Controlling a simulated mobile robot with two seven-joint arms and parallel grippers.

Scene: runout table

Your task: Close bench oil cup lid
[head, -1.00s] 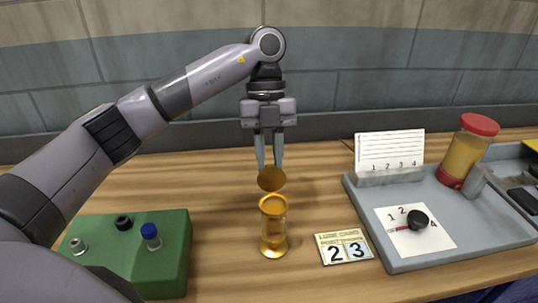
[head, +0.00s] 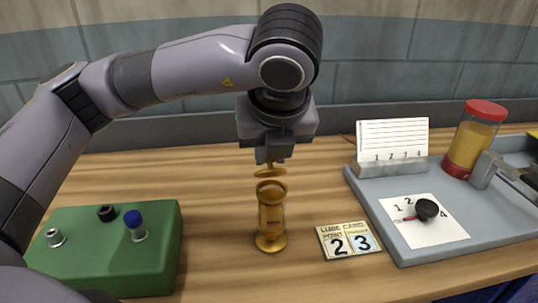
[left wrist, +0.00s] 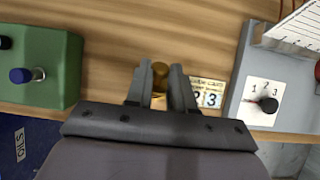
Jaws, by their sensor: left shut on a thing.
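The brass oil cup (head: 271,220) stands upright on the wooden bench, its mouth open at the top. Its round brass lid (head: 270,172) is just above the rim, roughly level and apart from it in the head view. My left gripper (head: 270,158) is above the cup, pointing down, shut on the lid by its upper part. In the left wrist view the lid's brass knob (left wrist: 160,70) shows between the fingers of my left gripper (left wrist: 160,75); the cup is mostly hidden there. My right gripper is in neither view.
A green block (head: 150,270) with several fittings, one blue-capped, stands at the left. A lube card (head: 347,240) reading 2 and 3 lies right of the cup. A grey tray (head: 420,255) holds a dial, a card stand and a red-lidded jar (head: 472,140).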

